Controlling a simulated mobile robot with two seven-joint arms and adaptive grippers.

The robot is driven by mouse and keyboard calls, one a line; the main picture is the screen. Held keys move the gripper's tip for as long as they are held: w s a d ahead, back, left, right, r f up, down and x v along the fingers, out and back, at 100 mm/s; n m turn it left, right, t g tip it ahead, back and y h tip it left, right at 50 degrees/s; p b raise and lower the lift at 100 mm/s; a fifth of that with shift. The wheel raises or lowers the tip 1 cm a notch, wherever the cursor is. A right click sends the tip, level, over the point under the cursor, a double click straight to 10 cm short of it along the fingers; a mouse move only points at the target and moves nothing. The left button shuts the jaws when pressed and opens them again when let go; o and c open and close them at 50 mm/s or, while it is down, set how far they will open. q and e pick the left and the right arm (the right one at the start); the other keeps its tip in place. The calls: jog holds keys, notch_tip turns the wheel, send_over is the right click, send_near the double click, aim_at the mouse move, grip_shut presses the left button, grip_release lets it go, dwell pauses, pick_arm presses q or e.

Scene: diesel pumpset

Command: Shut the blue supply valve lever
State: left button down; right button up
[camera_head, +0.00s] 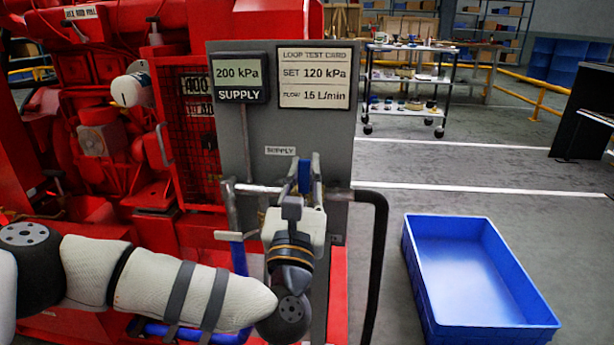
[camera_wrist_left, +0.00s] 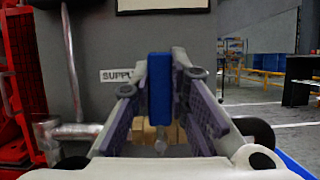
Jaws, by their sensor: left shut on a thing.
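The blue supply valve lever (camera_head: 304,176) stands upright on the grey panel, just below and right of the small SUPPLY label. In the left wrist view the lever (camera_wrist_left: 160,90) rises between the two finger pads. My left gripper (camera_head: 305,172) faces the panel and is shut on the lever, with one finger on each side. In the left wrist view the gripper (camera_wrist_left: 160,98) shows brass-coloured valve parts (camera_wrist_left: 158,133) below the lever. The valve body is mostly hidden behind my gripper in the head view. My right gripper is not in view.
The grey panel (camera_head: 235,130) carries a gauge reading 200 kPa SUPPLY (camera_head: 238,78) and a test card (camera_head: 314,80) saying SET 120 kPa. A metal pipe and black hose (camera_head: 380,250) flank the valve. A blue crate (camera_head: 412,262) stands right. The red pumpset (camera_head: 170,260) is left.

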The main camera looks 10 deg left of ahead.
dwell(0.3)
pick_arm(q)
jog(key=c, duration=1.5)
grip_release()
jog(key=v, duration=1.2)
jog(key=shift+f, duration=0.1)
jog(key=shift+d, duration=0.1)
